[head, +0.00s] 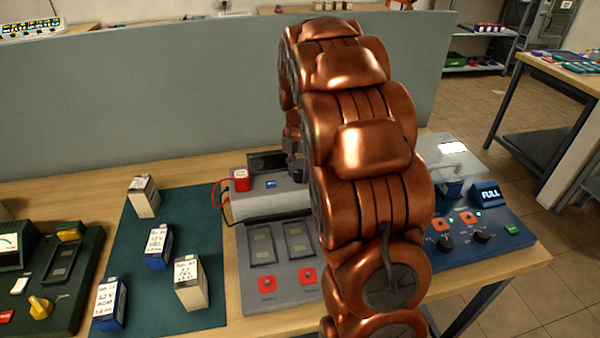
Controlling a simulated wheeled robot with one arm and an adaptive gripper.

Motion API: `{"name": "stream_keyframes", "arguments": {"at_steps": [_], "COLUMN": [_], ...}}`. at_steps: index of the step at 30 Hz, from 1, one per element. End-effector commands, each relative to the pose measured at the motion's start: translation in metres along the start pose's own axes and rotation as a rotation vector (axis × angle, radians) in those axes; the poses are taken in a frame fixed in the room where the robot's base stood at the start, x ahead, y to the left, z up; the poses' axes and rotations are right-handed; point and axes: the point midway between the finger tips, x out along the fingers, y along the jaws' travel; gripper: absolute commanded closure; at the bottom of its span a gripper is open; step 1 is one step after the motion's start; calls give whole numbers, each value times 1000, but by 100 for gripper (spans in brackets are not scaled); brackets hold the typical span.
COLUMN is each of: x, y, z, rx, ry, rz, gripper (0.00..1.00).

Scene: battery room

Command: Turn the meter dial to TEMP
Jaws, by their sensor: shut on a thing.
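A grey meter unit (268,203) with a small blue display (271,184) and red and black leads stands at mid-table. My gripper (294,170) is partly seen at the unit's top, just right of the display, with my copper arm arching over from the front. It is shut on what appears to be the meter dial. The dial itself, its pointer and its TEMP mark are hidden by the gripper and arm, so its setting cannot be read.
Several battery blocks stand on a teal mat (127,253) to the left. A green console (65,262) with a yellow knob (40,307) is at far left, a blue console (490,240) at right. A grey partition (150,95) runs behind the table.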

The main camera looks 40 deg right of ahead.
Motion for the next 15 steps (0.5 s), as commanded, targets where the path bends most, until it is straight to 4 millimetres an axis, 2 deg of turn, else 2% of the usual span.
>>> {"name": "stream_keyframes", "arguments": {"at_steps": [3, 15], "x": [5, 5], "y": [-1, 0], "z": [-1, 0], "rx": [85, 459], "ry": [2, -1], "rz": [-3, -3], "gripper": [97, 97]}}
